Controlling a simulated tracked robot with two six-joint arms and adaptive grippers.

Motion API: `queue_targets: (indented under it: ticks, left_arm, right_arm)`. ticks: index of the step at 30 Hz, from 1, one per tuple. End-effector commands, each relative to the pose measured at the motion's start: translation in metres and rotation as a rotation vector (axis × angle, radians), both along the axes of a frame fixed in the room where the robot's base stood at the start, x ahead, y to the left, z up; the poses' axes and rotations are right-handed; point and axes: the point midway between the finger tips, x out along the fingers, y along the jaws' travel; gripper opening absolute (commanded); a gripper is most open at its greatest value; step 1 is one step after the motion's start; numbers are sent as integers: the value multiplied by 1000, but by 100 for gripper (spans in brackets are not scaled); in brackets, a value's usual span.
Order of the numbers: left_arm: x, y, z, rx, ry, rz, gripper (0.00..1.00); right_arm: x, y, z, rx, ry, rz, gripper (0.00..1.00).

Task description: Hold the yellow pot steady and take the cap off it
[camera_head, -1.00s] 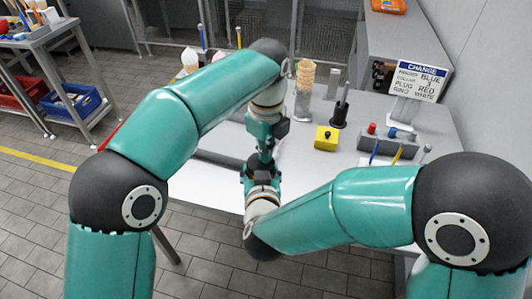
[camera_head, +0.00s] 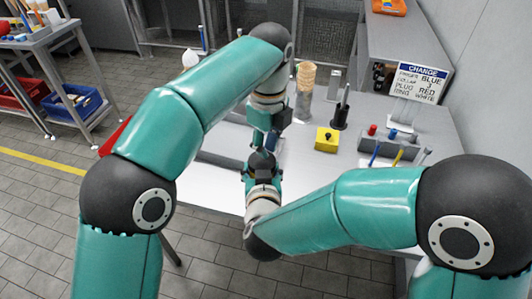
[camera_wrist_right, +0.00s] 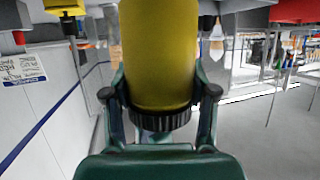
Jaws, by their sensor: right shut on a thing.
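In the right wrist view, the yellow pot (camera_wrist_right: 160,55) is a smooth yellow cylinder that runs out of the top edge. Its black ribbed cap (camera_wrist_right: 160,121) sits at the picture's lower end of it, still against the body. My right gripper (camera_wrist_right: 160,78) is shut on the pot, with a finger on each side of the yellow body and the cap between the fingers. In the head view, my right gripper (camera_head: 262,163) points up towards my left gripper (camera_head: 268,130), which comes down from above. The pot is hidden there, and the left fingers cannot be made out.
A yellow block with a black knob (camera_head: 326,139) stands on the grey table (camera_head: 300,178), right of the grippers. Behind are a stack of cones (camera_head: 305,85), a dark holder (camera_head: 340,115) and a sign (camera_head: 420,80). A rack with coloured pieces (camera_head: 390,147) stands further right.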

Motion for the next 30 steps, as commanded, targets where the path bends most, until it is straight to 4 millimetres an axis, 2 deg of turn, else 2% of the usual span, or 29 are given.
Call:
queue_targets:
  ticks: [3, 4, 8, 13, 20, 26, 30]
  left_arm:
    - [1, -2, 12, -2, -2, -1, 31]
    - [0, -1, 13, -2, -2, -1, 35]
    - [1, -1, 19, 1, -2, -31, 57]
    - [0, 1, 33, 14, 9, -180, 85]
    - [-2, 5, 46, 29, 27, -346, 85]
    - [-3, 6, 35, 31, 29, -357, 85]
    - [-4, 7, 21, 29, 30, -357, 85]
  right_arm:
    - [0, 0, -1, -1, 2, 0, 0]
    - [0, 0, -1, -1, 2, 0, 0]
    - [-1, 0, -1, -1, 3, 1, 0]
    - [-1, 0, -2, -2, 4, 2, 0]
    - [-1, 0, -2, -2, 5, 2, 0]
    - [-1, 0, -2, -2, 5, 2, 0]
    - [-1, 0, -2, -2, 5, 2, 0]
